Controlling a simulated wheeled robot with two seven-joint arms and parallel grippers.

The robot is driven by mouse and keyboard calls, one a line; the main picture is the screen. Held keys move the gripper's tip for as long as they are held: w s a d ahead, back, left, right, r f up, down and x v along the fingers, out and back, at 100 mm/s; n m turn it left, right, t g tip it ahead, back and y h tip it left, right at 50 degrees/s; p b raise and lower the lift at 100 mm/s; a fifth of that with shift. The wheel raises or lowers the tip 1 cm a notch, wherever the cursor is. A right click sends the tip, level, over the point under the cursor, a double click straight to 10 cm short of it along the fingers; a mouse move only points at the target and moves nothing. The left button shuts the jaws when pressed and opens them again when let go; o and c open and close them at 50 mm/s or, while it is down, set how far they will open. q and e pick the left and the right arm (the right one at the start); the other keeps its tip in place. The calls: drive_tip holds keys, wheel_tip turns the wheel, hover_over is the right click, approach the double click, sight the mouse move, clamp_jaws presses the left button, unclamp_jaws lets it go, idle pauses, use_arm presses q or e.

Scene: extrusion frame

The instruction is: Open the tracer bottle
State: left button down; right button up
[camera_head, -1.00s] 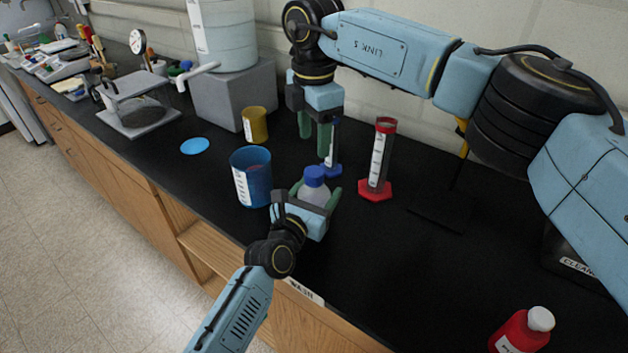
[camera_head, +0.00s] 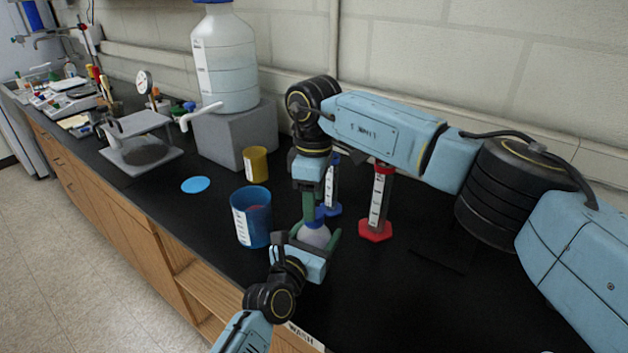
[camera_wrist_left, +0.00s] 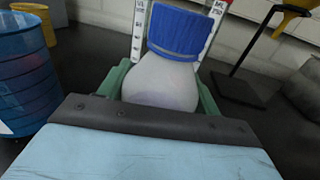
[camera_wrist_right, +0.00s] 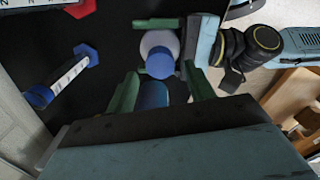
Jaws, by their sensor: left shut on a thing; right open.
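The tracer bottle is white with a blue cap (camera_wrist_left: 185,32). Its pale body (camera_wrist_left: 160,85) is between the green fingers of my left gripper (camera_head: 317,236), which is shut on it above the bench. The bottle and cap (camera_wrist_right: 160,62) also show in the right wrist view. My right gripper (camera_head: 309,205) points down close to the cap in the head view, its fingers partly covering it. In the right wrist view its two green fingers (camera_wrist_right: 161,78) are apart, with nothing held between them. I cannot tell whether they touch the cap.
A blue beaker (camera_head: 252,217) stands just left of the bottle, with a yellow cup (camera_head: 256,163) behind. A red-based cylinder (camera_head: 379,205) and a blue-based cylinder (camera_head: 331,190) stand behind to the right. A large carboy (camera_head: 224,60) sits on a grey block. The black bench is clear at front right.

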sight(319, 220)
drive_tip(key=shift+f, duration=1.55)
drive_tip(key=c, duration=1)
